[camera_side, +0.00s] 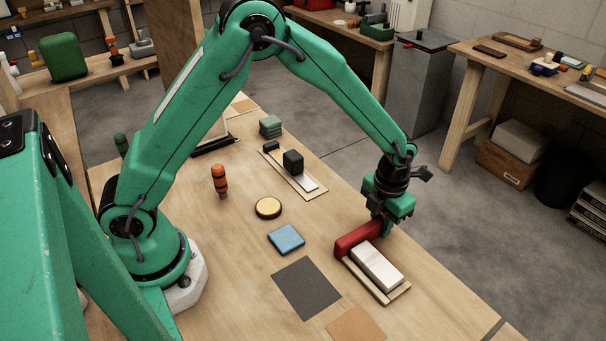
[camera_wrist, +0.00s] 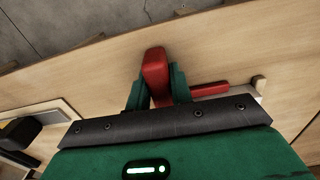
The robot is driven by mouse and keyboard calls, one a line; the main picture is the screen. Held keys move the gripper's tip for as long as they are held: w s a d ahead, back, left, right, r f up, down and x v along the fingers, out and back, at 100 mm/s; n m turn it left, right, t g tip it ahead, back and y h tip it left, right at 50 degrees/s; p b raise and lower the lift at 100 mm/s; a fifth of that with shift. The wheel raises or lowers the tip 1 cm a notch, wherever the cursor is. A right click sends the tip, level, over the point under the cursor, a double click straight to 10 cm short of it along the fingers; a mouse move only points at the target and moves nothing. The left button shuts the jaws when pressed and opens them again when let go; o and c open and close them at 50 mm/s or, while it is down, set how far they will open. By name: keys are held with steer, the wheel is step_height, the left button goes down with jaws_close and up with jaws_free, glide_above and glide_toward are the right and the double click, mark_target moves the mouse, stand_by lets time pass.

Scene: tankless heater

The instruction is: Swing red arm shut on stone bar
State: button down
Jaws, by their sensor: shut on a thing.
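The red arm (camera_side: 358,239) lies across the far end of the pale stone bar (camera_side: 376,266), at an angle to the bar's length. I cannot tell whether the two touch. The stone bar rests on a light wooden base (camera_side: 386,295). My gripper (camera_side: 385,228) points down at the red arm's right end and is shut on it. In the wrist view, the red arm's end (camera_wrist: 155,72) stands between the two green fingers of my gripper (camera_wrist: 158,88). Another red length (camera_wrist: 209,90) shows to the right, with most of the stone bar hidden behind my gripper.
A dark grey mat (camera_side: 306,287), a blue block (camera_side: 286,239) and a round yellow disc (camera_side: 268,208) lie left of the base. An orange-handled tool (camera_side: 219,180) stands farther left. A slotted fixture with a black block (camera_side: 293,162) is behind. The bench edge is close on the right.

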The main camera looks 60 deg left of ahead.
steer(key=shift+d, duration=0.25)
steer(key=c, duration=1.2)
jaws_free()
steer(key=shift+c, duration=0.2)
steer(key=shift+a, duration=0.1)
steer(key=shift+r, duration=0.15)
steer(key=shift+r, duration=3.8)
